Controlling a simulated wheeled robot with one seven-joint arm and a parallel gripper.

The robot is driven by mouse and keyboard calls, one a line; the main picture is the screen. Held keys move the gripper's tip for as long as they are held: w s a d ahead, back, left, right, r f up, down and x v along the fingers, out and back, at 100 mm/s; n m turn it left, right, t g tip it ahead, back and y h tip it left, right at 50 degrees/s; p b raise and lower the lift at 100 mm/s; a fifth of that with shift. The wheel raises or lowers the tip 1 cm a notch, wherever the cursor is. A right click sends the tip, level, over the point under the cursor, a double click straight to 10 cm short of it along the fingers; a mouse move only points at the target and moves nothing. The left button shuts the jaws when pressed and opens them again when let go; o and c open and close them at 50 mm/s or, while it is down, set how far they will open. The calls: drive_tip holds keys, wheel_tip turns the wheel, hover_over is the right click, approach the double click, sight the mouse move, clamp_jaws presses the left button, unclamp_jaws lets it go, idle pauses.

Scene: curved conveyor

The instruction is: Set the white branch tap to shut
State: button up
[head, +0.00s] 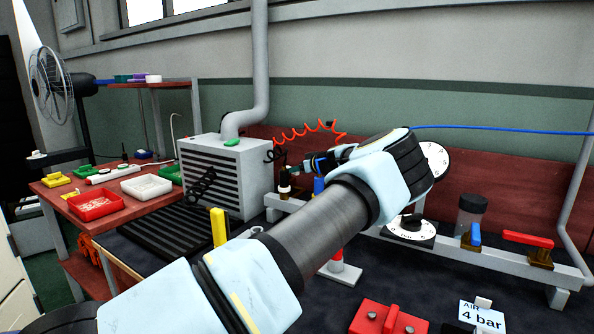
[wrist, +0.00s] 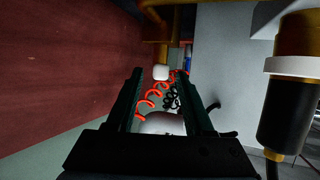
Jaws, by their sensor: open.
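The white tap handle (wrist: 160,73) shows in the wrist view as a small white block, seen nearly end-on, in front of a brass body (wrist: 161,52). It lies between the two dark fingertips of my gripper (wrist: 164,78), with a gap on each side. The fingers are apart and hold nothing. How far the handle is ahead of the tips, and which way its lever points, I cannot tell. In the head view my gripper (head: 292,168) is near the left end of the grey manifold rail (head: 456,253). My forearm and wrist hide part of that rail, and I cannot make out the white handle there.
A black-and-brass fitting with a white ring (wrist: 290,66) stands close right of my gripper in the wrist view. Red coiled hose (head: 305,130) hangs behind my gripper. An upright blue handle (head: 318,187) is close by. A grey vented box (head: 226,177) stands left.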

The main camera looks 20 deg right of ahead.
drive_tip(key=b+v, duration=0.2)
drive_tip(key=v, duration=0.8)
drive_tip(key=shift+s+r, duration=0.2)
drive_tip(key=shift+s, duration=0.15)
drive_tip(key=w+a+r+g+h+p, duration=0.25)
drive_tip(key=w+r+g+p, duration=0.45)
drive_tip(key=p, duration=1)
drive_tip(key=shift+g+h, duration=0.35)
drive_tip(key=shift+g, duration=0.25)
drive_tip(key=p+x, duration=0.1)
drive_tip(key=x, duration=0.2)
drive_tip(key=p+x, duration=0.1)
drive_tip(key=x, duration=0.3)
drive_tip(key=s+p+x, duration=0.1)
drive_tip(key=x, duration=0.2)
drive_tip(key=shift+d+f, duration=0.2)
drive_tip(key=shift+f, duration=0.3)
clamp_jaws()
